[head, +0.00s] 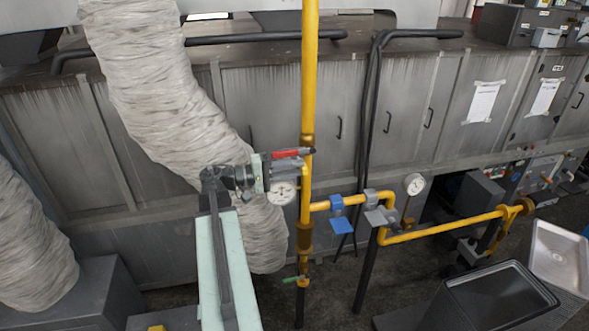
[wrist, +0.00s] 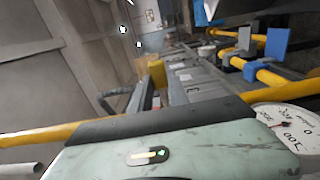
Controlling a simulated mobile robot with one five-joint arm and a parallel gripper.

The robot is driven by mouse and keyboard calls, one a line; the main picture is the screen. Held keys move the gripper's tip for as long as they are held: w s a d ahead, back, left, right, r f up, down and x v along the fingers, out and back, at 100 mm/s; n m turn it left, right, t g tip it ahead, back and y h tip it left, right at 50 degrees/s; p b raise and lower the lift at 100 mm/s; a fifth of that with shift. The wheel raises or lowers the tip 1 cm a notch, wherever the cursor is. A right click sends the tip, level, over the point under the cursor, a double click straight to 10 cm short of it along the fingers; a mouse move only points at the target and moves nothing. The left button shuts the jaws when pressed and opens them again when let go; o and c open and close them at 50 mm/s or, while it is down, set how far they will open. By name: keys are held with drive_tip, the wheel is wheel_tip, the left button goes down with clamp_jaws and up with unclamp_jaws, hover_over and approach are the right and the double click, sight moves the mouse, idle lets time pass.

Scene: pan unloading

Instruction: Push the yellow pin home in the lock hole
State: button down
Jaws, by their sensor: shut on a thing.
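My gripper (head: 266,172) is at the vertical yellow pipe (head: 309,75), beside a valve with a red lever (head: 288,153). The lever lies about level and crosses to the pipe. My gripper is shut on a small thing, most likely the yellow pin. The pin itself cannot be made out in either view. The lock hole cannot be made out either, so how deep the pin sits does not show. In the wrist view a pale green housing (wrist: 215,150) with a dark edge and a small lit slot fills the lower part.
A round gauge (head: 281,192) hangs just below my gripper and also shows in the wrist view (wrist: 285,125). A yellow side pipe (head: 440,229) with blue-handled fittings (head: 342,225) runs right. A wrinkled grey duct (head: 150,90) hangs close to my arm. Metal trays (head: 497,297) stand lower right.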

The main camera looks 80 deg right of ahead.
drive_tip(key=shift+w+d, duration=0.3)
drive_tip(key=shift+d, duration=0.35)
drive_tip(key=shift+w+d, duration=0.3)
drive_tip(key=shift+d, duration=0.3)
idle(0.9)
drive_tip(key=c, duration=1.2)
unclamp_jaws()
drive_tip(key=v, duration=0.7)
drive_tip(key=shift+w+a, duration=0.2)
drive_tip(key=shift+w, duration=0.1)
